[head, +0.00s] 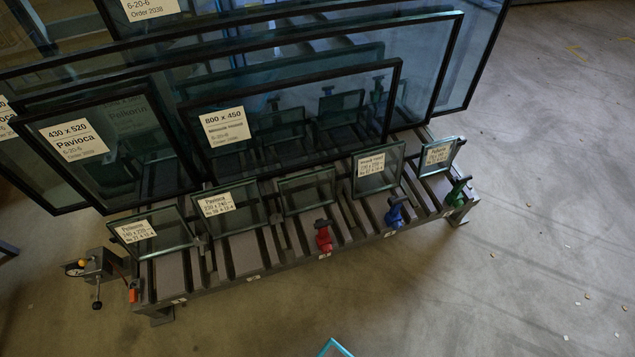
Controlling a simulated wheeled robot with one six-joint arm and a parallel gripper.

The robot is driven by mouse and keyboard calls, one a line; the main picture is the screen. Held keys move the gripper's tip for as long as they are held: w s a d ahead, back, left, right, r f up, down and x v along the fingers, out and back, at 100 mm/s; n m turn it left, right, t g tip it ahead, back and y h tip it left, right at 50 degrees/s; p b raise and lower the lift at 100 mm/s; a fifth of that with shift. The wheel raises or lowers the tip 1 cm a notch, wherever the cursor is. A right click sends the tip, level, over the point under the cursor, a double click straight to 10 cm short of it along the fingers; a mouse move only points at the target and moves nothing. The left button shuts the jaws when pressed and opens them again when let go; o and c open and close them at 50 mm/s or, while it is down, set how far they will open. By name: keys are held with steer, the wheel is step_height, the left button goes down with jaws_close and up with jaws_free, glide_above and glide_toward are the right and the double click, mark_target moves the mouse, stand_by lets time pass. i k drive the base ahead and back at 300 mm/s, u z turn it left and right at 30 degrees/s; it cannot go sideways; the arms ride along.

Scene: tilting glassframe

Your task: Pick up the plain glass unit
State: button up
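A small glass unit without a label (307,192) stands in the middle of the front row on the rack (243,254), leaning back in its slot. It has a thin dark edge and clear greenish glass. It is the only unit in the front row with no white label. A red clamp-like piece (323,237) stands on the rack in front of it and to the right. My gripper is not in view.
Labelled units stand on both sides: one at left (165,240), one nearer (240,218), two at right (379,180) (439,160). Large framed panes (395,105) rise behind. Blue (395,213) and green (457,192) pieces stand on the front edge. A bright teal corner (335,346) shows at bottom.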

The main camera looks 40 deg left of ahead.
mark_target(307, 192)
steer(key=z, duration=0.05)
steer(key=i, duration=0.9)
steer(key=u, duration=2.3)
steer(key=i, duration=0.5)
steer(key=u, duration=0.05)
